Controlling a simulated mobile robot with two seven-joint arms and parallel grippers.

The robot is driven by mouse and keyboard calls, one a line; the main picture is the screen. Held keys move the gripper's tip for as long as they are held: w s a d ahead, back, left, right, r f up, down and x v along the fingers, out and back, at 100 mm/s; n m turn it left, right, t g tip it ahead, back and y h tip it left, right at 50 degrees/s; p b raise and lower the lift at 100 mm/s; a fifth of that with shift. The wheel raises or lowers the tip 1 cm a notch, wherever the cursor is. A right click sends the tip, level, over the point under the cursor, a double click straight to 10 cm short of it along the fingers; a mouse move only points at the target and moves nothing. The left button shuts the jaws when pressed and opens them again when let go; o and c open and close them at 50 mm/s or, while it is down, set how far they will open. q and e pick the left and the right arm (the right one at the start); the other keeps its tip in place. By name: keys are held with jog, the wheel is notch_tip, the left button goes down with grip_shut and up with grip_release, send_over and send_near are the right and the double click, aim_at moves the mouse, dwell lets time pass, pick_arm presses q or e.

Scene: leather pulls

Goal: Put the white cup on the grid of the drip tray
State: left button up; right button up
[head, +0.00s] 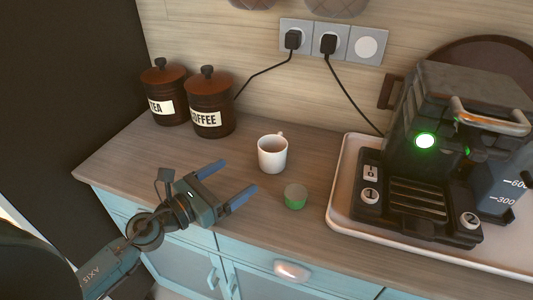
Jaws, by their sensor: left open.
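The white cup (272,158) stands upright on the wooden counter, with its handle at the back. The drip tray's grid (418,200) is a set of dark slats at the front of the black coffee machine (440,120), at the right. The grid is bare. My left gripper (241,181) is open and empty, left of and nearer than the cup. Its blue fingers point toward the right and do not touch the cup. My right gripper is not in view.
A small green-sided pod (295,198) stands close in front of the cup. Tea (165,95) and coffee (210,105) canisters stand at the back left. A pale tray (343,190) with a raised rim lies under the machine. Black cables hang behind the cup.

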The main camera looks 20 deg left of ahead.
aim_at(262, 155)
pick_arm(q)
jog(key=p+x, duration=0.2)
jog(key=x, duration=0.4)
jog(key=shift+w+d+r, duration=0.15)
jog(key=shift+w+d, duration=0.05)
jog(key=shift+w, duration=0.1)
jog(key=shift+a+p+x, duration=0.15)
jog(key=shift+p+x, duration=0.1)
jog(key=shift+x, duration=1.1)
jog(key=shift+a+p+x, duration=0.15)
jog(key=shift+p+x, duration=0.05)
jog(key=shift+x, duration=1.15)
jog(key=shift+w, duration=0.1)
jog(key=shift+c, duration=0.2)
jog(key=c, duration=1.1)
jog(key=shift+r, duration=0.1)
jog(key=shift+c, duration=0.7)
jog(key=shift+r, duration=0.1)
